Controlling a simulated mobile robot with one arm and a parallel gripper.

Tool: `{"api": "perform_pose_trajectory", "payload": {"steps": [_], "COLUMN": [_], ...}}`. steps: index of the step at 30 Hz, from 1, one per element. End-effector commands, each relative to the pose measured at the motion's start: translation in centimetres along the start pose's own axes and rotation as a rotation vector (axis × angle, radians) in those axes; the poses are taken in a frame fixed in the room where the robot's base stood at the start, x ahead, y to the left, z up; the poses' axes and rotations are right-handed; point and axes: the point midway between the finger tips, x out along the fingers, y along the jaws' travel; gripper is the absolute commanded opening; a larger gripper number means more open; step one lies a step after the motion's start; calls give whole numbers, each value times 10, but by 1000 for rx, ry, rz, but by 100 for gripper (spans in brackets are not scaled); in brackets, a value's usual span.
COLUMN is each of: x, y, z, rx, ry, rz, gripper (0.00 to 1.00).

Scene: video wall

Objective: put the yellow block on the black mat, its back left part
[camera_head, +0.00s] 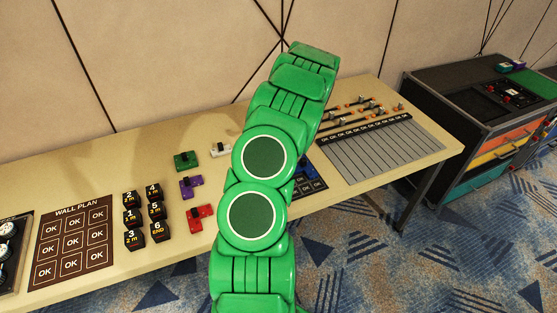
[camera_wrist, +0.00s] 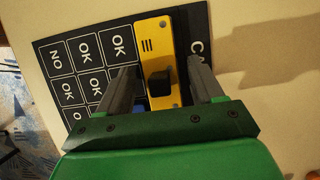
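In the wrist view the yellow block (camera_wrist: 169,38), with a black knob on top, lies between the two fingers of my gripper (camera_wrist: 162,68). The fingers stand apart, with a visible gap at the right finger. The block appears to lie on the black mat (camera_wrist: 203,22), which has OK squares and a partly covered title; it covers squares next to the title strip. In the head view my green arm hides my gripper and the yellow block. Only the right part of the black mat (camera_head: 317,186) shows there, with a blue block (camera_head: 309,168) at it.
Left of my arm stand a green block (camera_head: 185,161), a purple block (camera_head: 190,188), a red block (camera_head: 200,217) and a white block (camera_head: 221,150). Black numbered blocks (camera_head: 156,210) and the Wall Plan mat (camera_head: 37,262) lie further left. A grey striped panel (camera_head: 375,155) lies right.

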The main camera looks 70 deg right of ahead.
Motion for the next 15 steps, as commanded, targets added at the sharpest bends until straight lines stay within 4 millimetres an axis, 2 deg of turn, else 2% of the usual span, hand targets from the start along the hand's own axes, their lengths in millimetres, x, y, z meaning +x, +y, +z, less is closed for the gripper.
{"api": "perform_pose_trajectory", "payload": {"steps": [8, 15], "x": [-4, -29], "y": [0, -1], "z": [1, 1], "rx": [0, 1], "ry": [0, 1], "rz": [0, -3], "gripper": [66, 66]}}
